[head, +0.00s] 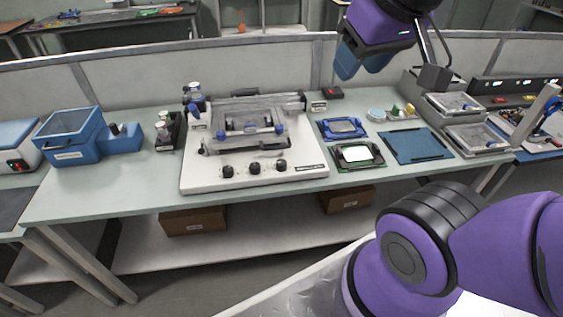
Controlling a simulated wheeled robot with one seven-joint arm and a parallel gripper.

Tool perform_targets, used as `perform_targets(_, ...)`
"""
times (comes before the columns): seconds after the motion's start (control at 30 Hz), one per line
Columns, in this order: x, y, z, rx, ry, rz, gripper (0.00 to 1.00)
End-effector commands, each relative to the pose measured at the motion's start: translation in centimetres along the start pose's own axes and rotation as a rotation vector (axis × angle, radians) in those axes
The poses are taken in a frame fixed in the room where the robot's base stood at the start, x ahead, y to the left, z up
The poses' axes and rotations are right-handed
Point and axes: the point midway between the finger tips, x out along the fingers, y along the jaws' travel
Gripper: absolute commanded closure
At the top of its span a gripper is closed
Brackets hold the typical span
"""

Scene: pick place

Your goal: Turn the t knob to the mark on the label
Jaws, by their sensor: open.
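A white bench machine (210,175) stands in the middle of the table. Three dark knobs sit in a row on its front panel: a left knob (228,171), a middle knob (255,167) and a right knob (281,165). Which of them is the t knob, and any mark on its label, are too small to tell. A small blue box (122,140) at the left also has a dark knob (115,129) on top. My gripper (361,66) has blue fingers and hangs in the air above and behind the table's right half, apart from the machine and empty.
Blue and green framed trays (343,129) and a blue mat (390,147) lie right of the machine. Stacked grey trays (429,104) stand at the far right. A blue lidded box (58,147) is at the left. A grey partition (130,82) runs behind the table. The front strip is clear.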

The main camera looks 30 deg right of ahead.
Motion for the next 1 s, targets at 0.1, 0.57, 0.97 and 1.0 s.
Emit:
perform_targets(0.1, 1.1, -0.1, -1.3, -0.020, -0.026, -0.017, 0.54)
perform_targets(0.57, 10.8, -0.3, -8.5, -0.157, -0.167, -0.103, 0.54)
perform_targets(0.97, 22.4, -0.1, -11.6, -0.272, -0.285, -0.132, 0.54)
perform_targets(1.0, 23.7, 0.0, -11.8, -0.283, -0.296, -0.132, 0.54)
